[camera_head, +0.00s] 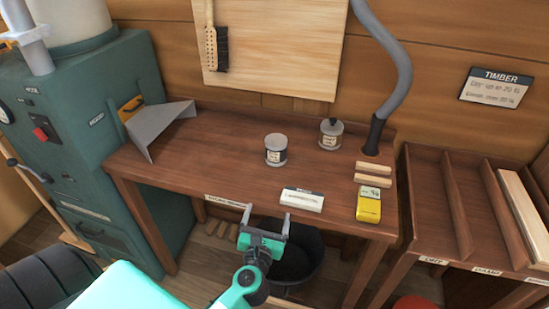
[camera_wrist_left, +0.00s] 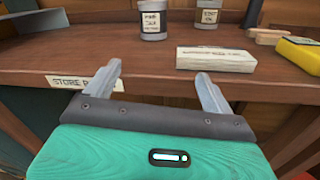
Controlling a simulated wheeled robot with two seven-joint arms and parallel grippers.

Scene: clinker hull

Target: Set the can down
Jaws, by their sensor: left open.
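Two small labelled cans stand upright on the brown wooden bench (camera_head: 190,165). One can (camera_head: 276,150) is near the middle of the bench; it also shows in the left wrist view (camera_wrist_left: 152,20). The other can (camera_head: 330,134), with a dark knob on top, stands behind it to the right and shows in the left wrist view (camera_wrist_left: 207,14). Which can the task means, I cannot tell. My left gripper (camera_head: 264,216) is open and empty at the bench's front edge, apart from both cans. My right gripper is not in view.
A pale labelled block (camera_head: 302,199) lies near the front edge, with a yellow meter (camera_head: 369,205) and wooden pieces (camera_head: 374,173) to its right. A grey hose (camera_head: 395,80) drops to the bench. A black bucket (camera_head: 296,262) stands below. The bench's left half is mostly clear.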

